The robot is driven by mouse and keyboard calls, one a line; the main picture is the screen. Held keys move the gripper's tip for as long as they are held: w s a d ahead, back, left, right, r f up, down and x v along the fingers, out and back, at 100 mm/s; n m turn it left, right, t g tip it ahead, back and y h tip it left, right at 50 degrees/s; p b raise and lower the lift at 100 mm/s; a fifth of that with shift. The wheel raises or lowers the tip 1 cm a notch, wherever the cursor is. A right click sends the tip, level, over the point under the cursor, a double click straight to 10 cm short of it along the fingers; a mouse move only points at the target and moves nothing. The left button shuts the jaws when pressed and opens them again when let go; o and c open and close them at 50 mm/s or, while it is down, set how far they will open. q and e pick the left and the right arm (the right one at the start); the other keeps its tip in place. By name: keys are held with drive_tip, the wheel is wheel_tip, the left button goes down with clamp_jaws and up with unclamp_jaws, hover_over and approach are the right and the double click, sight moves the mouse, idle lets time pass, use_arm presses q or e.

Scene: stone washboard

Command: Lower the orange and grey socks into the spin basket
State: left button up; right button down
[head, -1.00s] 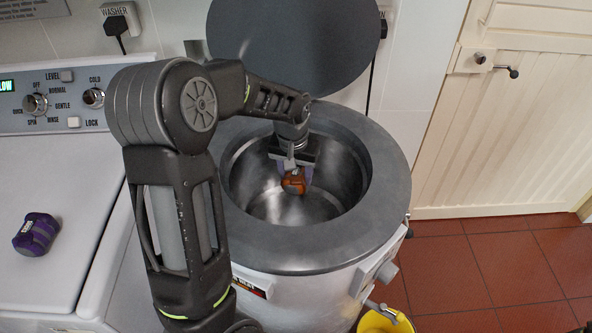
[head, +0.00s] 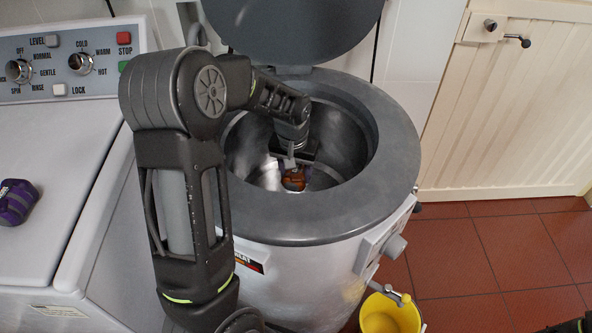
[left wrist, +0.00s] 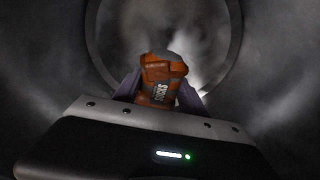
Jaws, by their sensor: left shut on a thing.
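The orange and grey socks (head: 293,181) are a small rolled bundle with a printed label, inside the spin basket (head: 335,150). My left gripper (head: 292,172) reaches down into the basket and is shut on the socks. In the left wrist view the socks (left wrist: 163,82) sit between the two purple-grey fingers, with the round metal basket wall (left wrist: 265,60) around them. Whether the socks touch the basket floor cannot be told. My arm hides part of the basket's left side.
The spinner's round lid (head: 290,30) stands open behind the basket, and a wide grey rim (head: 300,228) surrounds the opening. A purple sock bundle (head: 16,202) lies on the washer top (head: 60,160) at left. A yellow bucket (head: 388,314) stands below the spout.

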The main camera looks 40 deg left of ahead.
use_arm(q)
drive_tip(key=o, duration=1.6)
drive_tip(key=shift+s+d+r, duration=0.1)
drive_tip(key=shift+s+r, duration=0.1)
drive_tip(key=shift+r, duration=1.1)
drive_tip(key=shift+s+d+r, duration=0.1)
drive_tip(key=shift+s+r, duration=0.05)
drive_tip(key=shift+r, duration=1.1)
drive_tip(key=shift+s+r, duration=0.2)
drive_tip(key=shift+r, duration=1.1)
drive_tip(key=shift+r, duration=0.1)
